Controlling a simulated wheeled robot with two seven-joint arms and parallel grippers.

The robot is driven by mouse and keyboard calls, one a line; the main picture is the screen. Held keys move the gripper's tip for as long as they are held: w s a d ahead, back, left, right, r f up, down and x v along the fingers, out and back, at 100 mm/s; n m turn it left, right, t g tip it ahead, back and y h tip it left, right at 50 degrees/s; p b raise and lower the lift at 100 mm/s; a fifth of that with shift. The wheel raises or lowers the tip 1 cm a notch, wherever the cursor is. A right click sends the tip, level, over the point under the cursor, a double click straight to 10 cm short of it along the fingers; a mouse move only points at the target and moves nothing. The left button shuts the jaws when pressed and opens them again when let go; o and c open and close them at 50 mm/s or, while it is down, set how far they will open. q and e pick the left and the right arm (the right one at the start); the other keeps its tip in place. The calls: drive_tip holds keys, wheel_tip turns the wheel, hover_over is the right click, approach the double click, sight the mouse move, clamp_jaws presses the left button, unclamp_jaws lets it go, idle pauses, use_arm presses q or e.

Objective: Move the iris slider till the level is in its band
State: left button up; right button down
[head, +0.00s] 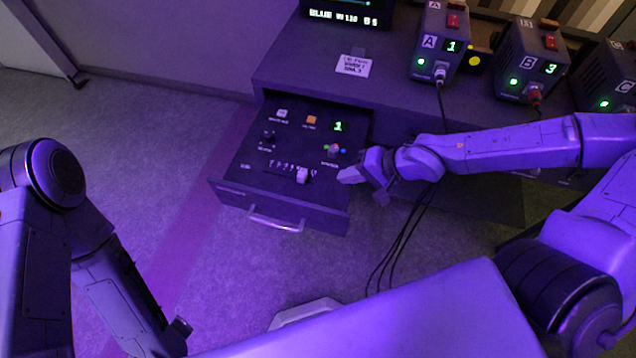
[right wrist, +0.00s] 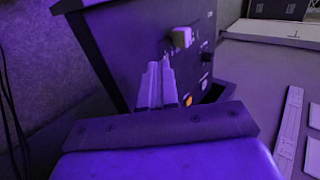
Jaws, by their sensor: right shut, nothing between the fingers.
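The pulled-out control drawer (head: 235,192) has a row of marks and a pale slider knob (head: 302,175) near its front right. The pale knob also shows in the right wrist view (right wrist: 182,37). My right gripper (head: 345,178) is just right of this knob, apart from it, over the drawer's right edge. In the right wrist view its fingers (right wrist: 156,84) are together, with nothing between them, short of the knob. A screen (head: 345,14) at the top reads something like "BLUE W 110 B 6"; its upper part is cut off. My left gripper is not visible.
The drawer also carries an orange button (head: 311,119), a white button (head: 282,113), a dark knob (head: 268,138) and a green "1" display (head: 338,126). Boxes marked A (head: 440,42) and B (head: 531,62) stand on the bench. Cables (head: 402,240) hang right of the drawer.

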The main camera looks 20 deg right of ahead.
sight(306, 178)
drive_tip(key=b+x, duration=0.1)
drive_tip(key=x, duration=0.1)
drive_tip(key=b+x, duration=0.4)
drive_tip(key=shift+d+f, duration=0.25)
drive_tip(key=shift+f, duration=0.15)
drive_tip(key=w+a, duration=0.1)
drive_tip(key=a+r+b, duration=0.1)
drive_tip(key=a, duration=0.1)
drive_tip(key=shift+w+b, duration=0.3)
drive_tip(key=shift+w, duration=0.1)
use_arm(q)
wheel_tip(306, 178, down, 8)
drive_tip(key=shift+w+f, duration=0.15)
use_arm(e)
drive_tip(key=shift+w+a+r, duration=0.2)
